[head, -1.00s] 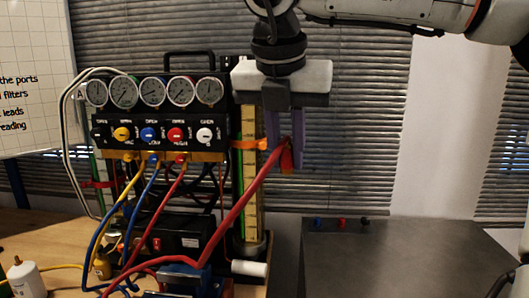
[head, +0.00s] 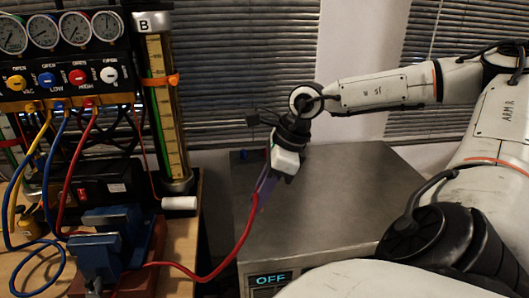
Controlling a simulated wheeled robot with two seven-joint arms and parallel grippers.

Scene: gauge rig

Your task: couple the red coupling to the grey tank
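My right gripper (head: 260,194), with purple fingers, points down over the left edge of the grey metal cabinet. The upper end of the red hose (head: 239,243) runs up between its fingers, and the gripper looks shut on the red coupling there. The coupling itself is mostly hidden by the fingers at this angle. The hose sags to the bench and another red length runs up to the gauge panel (head: 62,75). I see no thing that is clearly the grey tank. My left gripper is not in view.
The grey cabinet (head: 330,195) has a broad, clear top and a display reading OFF. Left of it, the bench holds a blue vise (head: 108,243), a white cylinder (head: 180,203) and a tall yellow-scaled column marked B (head: 160,100). Yellow and blue hoses hang from the panel.

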